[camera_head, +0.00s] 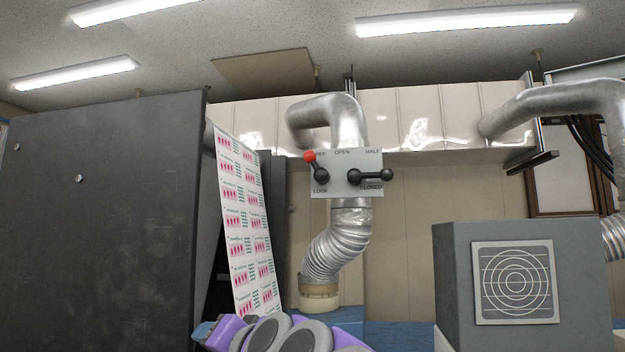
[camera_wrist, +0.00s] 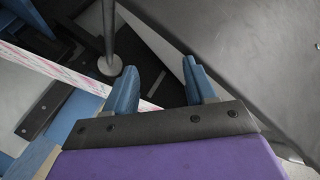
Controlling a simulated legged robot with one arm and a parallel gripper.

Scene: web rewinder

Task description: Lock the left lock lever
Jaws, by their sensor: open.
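A grey panel (camera_head: 344,187) hangs on the silver duct in the middle of the head view. On its left side is a lever with a red knob (camera_head: 310,156) and a black pivot (camera_head: 321,176). This lever tilts up and left toward the partly covered upper label, away from the "LOCK" label below. My gripper (camera_wrist: 160,82) is open in the wrist view, with two blue fingers apart and nothing between them. In the head view a blue part of my gripper shows low at the left, well below the panel. The lever is not in the wrist view.
A second, black lever (camera_head: 370,176) points right on the same panel, near "CLOSED". A printed web (camera_head: 245,225) runs down beside a dark machine wall (camera_head: 100,210) at left. A grey box (camera_head: 450,270) stands at lower right. The space before the panel looks clear.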

